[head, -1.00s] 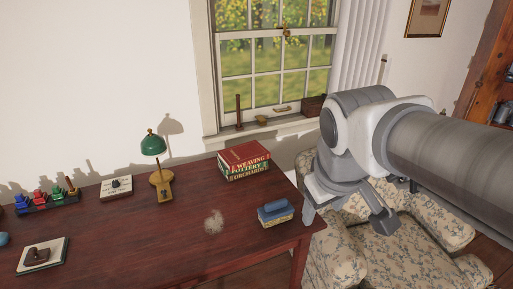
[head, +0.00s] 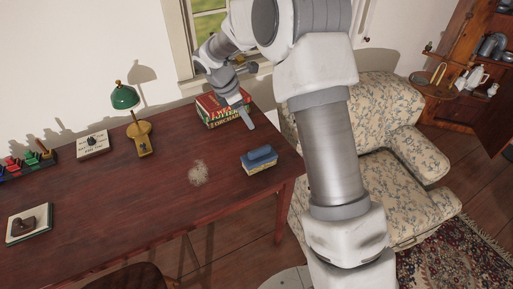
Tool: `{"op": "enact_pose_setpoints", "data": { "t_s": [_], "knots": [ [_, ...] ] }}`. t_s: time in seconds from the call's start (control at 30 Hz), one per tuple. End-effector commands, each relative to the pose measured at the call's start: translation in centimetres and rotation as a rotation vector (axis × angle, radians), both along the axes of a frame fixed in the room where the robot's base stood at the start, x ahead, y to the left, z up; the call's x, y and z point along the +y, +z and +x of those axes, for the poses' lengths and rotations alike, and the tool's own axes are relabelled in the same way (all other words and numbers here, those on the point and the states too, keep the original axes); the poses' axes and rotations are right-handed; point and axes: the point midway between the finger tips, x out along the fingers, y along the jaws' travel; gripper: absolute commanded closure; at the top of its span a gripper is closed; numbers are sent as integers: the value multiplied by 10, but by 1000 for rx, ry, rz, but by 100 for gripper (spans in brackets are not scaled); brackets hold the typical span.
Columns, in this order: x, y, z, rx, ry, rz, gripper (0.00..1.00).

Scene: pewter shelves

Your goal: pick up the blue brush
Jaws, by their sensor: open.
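The blue brush (head: 260,155) lies on the right end of the dark red wooden desk (head: 110,200). It has a blue top over a pale, yellowish lower part. My gripper (head: 246,104) is open and empty in the head view. It hangs in the air above and behind the brush, in front of the book stack, and does not touch the brush. Part of the hand is seen edge-on, so the far finger is hard to make out.
A stack of books (head: 222,113) stands behind the brush. A pale dust patch (head: 198,173) lies left of it. A green lamp (head: 125,97), a small sign block (head: 92,144) and a stamp on a pad (head: 29,224) are farther left. A floral armchair (head: 365,130) stands right of the desk.

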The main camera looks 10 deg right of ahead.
Motion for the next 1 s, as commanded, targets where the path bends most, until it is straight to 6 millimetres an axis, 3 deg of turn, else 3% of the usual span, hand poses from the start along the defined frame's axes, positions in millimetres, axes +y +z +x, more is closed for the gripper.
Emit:
{"op": "enact_pose_setpoints", "data": {
  "t_s": [0.1,0.27,0.7,1.0],
  "knots": [
    [6,-21,10,41,74,-18,38],
    [6,-37,15,62,113,-30,38],
    [-26,-119,24,66,113,-30,38],
    [-36,-146,29,61,113,-29,38]
  ]
}}
